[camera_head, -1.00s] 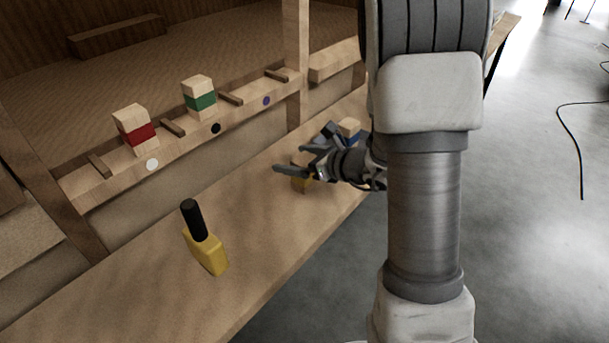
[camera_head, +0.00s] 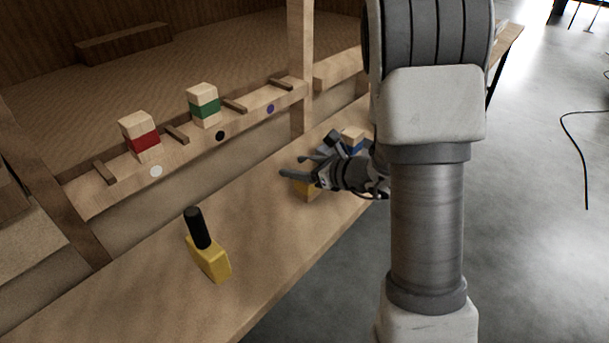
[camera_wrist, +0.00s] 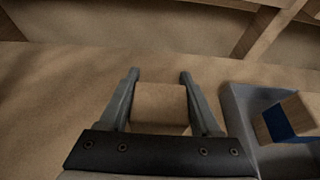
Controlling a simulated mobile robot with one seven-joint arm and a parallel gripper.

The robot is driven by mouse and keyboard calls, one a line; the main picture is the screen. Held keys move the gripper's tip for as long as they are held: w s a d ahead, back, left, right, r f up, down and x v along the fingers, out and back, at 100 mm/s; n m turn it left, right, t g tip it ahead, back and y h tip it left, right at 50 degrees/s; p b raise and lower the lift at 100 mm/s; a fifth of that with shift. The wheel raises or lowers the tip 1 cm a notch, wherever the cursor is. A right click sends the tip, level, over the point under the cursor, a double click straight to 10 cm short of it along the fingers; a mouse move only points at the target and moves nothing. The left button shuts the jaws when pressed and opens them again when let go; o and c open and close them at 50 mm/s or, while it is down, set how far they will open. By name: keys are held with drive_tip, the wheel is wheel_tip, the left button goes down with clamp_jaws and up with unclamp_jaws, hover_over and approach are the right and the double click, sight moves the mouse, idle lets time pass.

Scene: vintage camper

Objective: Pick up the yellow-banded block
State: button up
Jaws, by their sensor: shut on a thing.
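The yellow-banded block (camera_head: 306,190) is on the workbench at the middle of the head view, mostly hidden by my gripper (camera_head: 300,166). A yellowish part of it shows below the fingers. In the wrist view its plain wooden top (camera_wrist: 160,103) lies between the two fingers of my gripper (camera_wrist: 159,76). The fingers are shut on the block, one along each side. The band is not visible in the wrist view. I cannot tell whether the block is clear of the bench.
A blue-banded block (camera_head: 353,138) sits in a grey tray (camera_wrist: 240,105) close to the right of my gripper. Red-banded (camera_head: 142,139) and green-banded (camera_head: 205,107) blocks stand on the slotted shelf (camera_head: 185,148).

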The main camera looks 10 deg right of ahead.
drive_tip(key=shift+r, duration=0.15)
drive_tip(key=d+r+p, duration=0.5)
drive_tip(key=d+r, duration=0.5)
drive_tip(key=d, duration=0.1)
drive_tip(key=shift+m+t+h, duration=0.5)
drive_tip(key=shift+m+h, duration=0.2)
drive_tip(key=s+a+f, duration=0.1)
drive_tip(key=a+f, duration=0.1)
drive_tip(key=a, duration=0.1)
drive_tip(key=s+a+f, duration=0.2)
drive_tip(key=a, duration=0.2)
drive_tip(key=s+a+f, duration=0.1)
drive_tip(key=a+f, duration=0.1)
drive_tip(key=a, duration=0.1)
drive_tip(key=shift+s+a+f, duration=0.2)
drive_tip(key=shift+s+f, duration=0.05)
drive_tip(key=shift+s, duration=0.05)
drive_tip(key=shift+w, duration=0.1)
